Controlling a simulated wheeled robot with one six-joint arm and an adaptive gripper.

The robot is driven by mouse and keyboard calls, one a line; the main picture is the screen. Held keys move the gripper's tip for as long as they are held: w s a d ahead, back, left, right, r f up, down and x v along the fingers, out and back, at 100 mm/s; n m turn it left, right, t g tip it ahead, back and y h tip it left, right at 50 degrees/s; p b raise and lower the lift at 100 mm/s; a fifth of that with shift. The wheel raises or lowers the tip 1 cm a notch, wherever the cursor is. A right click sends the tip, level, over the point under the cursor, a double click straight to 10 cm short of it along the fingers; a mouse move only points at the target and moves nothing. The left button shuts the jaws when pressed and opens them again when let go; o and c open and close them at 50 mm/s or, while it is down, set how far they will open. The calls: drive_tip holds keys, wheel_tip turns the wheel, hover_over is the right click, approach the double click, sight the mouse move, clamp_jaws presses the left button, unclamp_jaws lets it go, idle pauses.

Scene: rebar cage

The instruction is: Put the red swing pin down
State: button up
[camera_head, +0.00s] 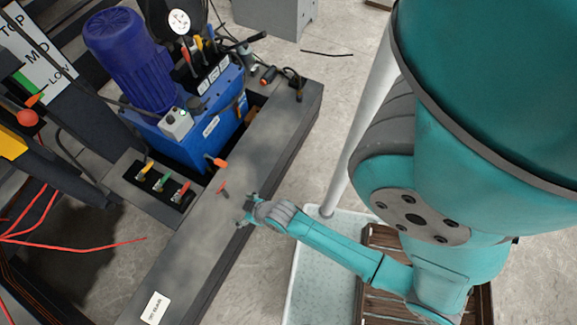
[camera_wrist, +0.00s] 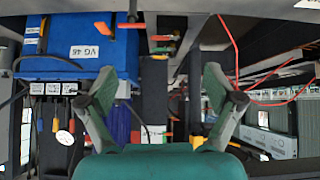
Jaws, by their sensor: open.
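A small red pin (camera_head: 223,188), which looks like the red swing pin, lies on the top of the dark grey beam (camera_head: 205,235) in the head view. My gripper (camera_head: 246,209) is just to the right of and below it, over the beam's right edge, and apart from it. In the wrist view my gripper (camera_wrist: 160,76) has its two fingers wide apart with nothing held between them. Small red and orange parts show beyond the fingers there; I cannot tell which of them, if any, is the pin.
A black holder (camera_head: 152,196) with yellow, green and red handles sits left of the pin. The blue power unit (camera_head: 208,130) with its blue motor (camera_head: 130,55) stands behind. An orange-tipped lever (camera_head: 216,162) sticks out near the pin. Red cables (camera_head: 70,245) lie at left.

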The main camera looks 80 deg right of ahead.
drive_tip(key=s+a+r+n+t, duration=0.1)
drive_tip(key=s+a+r+t, duration=0.1)
drive_tip(key=s+r, duration=0.4)
drive_tip(key=s+a+r+t+y, duration=0.1)
drive_tip(key=s+a+r, duration=0.3)
drive_tip(key=r, duration=1)
drive_tip(key=s+a+r+n+t+y, duration=0.1)
drive_tip(key=s+a+r+t, duration=0.2)
drive_tip(key=s+r, duration=0.4)
wheel_tip(320, 180, up, 3)
drive_tip(key=shift+s+a+n+t, duration=0.3)
drive_tip(key=shift+s+a+t, duration=0.1)
drive_tip(key=shift+a, duration=0.2)
